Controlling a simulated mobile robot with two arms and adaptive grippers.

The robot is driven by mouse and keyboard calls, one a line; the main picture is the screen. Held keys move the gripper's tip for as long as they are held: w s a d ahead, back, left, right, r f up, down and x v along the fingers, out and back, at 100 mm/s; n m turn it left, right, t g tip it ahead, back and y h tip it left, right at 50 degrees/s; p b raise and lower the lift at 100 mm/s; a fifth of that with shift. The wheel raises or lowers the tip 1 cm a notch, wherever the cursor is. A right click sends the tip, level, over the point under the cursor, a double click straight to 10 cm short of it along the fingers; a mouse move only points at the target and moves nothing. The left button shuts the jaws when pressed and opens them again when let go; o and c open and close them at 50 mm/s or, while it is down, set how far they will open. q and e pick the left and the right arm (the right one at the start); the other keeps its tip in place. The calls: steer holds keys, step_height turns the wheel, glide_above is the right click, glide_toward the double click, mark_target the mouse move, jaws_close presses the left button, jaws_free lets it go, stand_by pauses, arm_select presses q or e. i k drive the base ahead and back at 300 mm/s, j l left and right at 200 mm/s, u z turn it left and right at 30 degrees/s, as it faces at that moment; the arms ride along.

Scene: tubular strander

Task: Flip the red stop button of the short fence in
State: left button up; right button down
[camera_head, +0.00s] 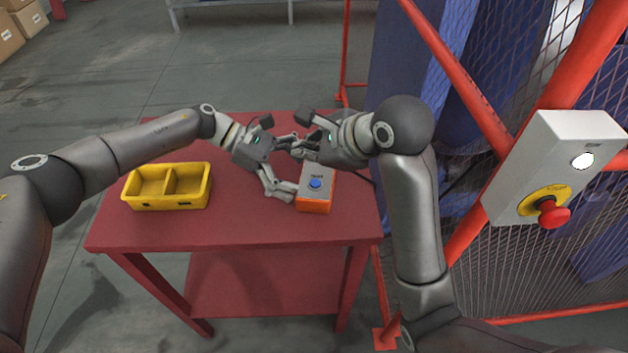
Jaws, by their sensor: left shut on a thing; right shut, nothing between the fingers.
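The red stop button (554,216) sits on a yellow disc on the pale grey control box (520,165), fixed to the red fence post at the right. The button stands out from the disc. Neither gripper is near it. My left gripper (291,190) is over the red table, its fingertips at the left side of the orange-and-grey button box (316,206); it is shut on that box, though its exact contact is partly hidden. My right gripper (286,145) is just above and behind the left one, shut and empty, its fingers pointing left close to the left gripper.
A yellow two-compartment bin (168,205) stands on the left of the red table (240,225). The button box has a blue button (315,183). Mesh fence panels (540,280) and red posts fill the right. Cardboard boxes (25,18) are far left. Floor at left is clear.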

mark_target(552, 216)
steer(key=k, duration=1)
